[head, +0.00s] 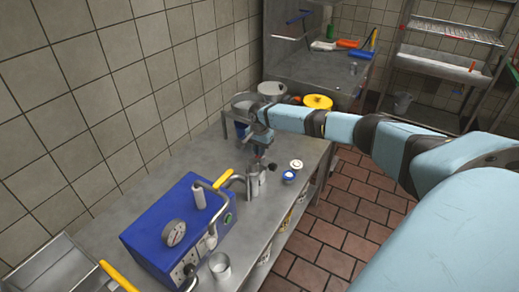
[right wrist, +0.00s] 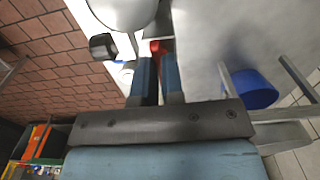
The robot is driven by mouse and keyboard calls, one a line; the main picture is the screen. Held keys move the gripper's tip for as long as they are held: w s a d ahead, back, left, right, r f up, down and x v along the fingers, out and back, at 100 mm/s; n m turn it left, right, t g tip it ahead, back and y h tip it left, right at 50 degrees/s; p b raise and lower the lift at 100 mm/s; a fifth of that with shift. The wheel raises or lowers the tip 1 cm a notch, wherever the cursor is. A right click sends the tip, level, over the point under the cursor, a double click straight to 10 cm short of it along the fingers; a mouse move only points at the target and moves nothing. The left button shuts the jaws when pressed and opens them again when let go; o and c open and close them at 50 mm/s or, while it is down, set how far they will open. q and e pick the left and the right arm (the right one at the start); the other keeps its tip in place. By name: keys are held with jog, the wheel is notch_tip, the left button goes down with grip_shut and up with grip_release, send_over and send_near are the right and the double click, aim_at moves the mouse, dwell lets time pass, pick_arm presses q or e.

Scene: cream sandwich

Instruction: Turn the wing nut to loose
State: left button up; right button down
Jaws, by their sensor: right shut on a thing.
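A small red part (right wrist: 158,47) shows at the fingertips. A black knob (right wrist: 102,46) sits beside the fitting, clear of the fingers. My left gripper is not in view.
A blue-and-white jar (head: 289,176) and a white-lidded jar (head: 296,164) stand to the right on the steel table (head: 300,150). A metal cup (head: 220,265) stands in front. The tiled wall is close behind.

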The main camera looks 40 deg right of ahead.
jog(key=shift+r+n+p, duration=0.15)
jog(key=shift+n+p, duration=0.75)
jog(key=shift+p, duration=0.15)
jog(key=shift+n+p, duration=0.55)
jog(key=shift+n, duration=0.75)
jog(key=shift+n+p, duration=0.3)
jog(key=shift+n, duration=0.5)
jog(key=n, duration=0.2)
jog(key=shift+f+n, duration=0.2)
jog(key=shift+n, duration=0.2)
jog(key=n, duration=1.3)
jog(key=shift+n, duration=0.3)
jog(key=n+b, duration=0.1)
jog(key=n, duration=0.3)
jog(key=shift+n, duration=0.3)
jog(key=shift+n+b, duration=0.4)
jog(key=shift+n, duration=1.8)
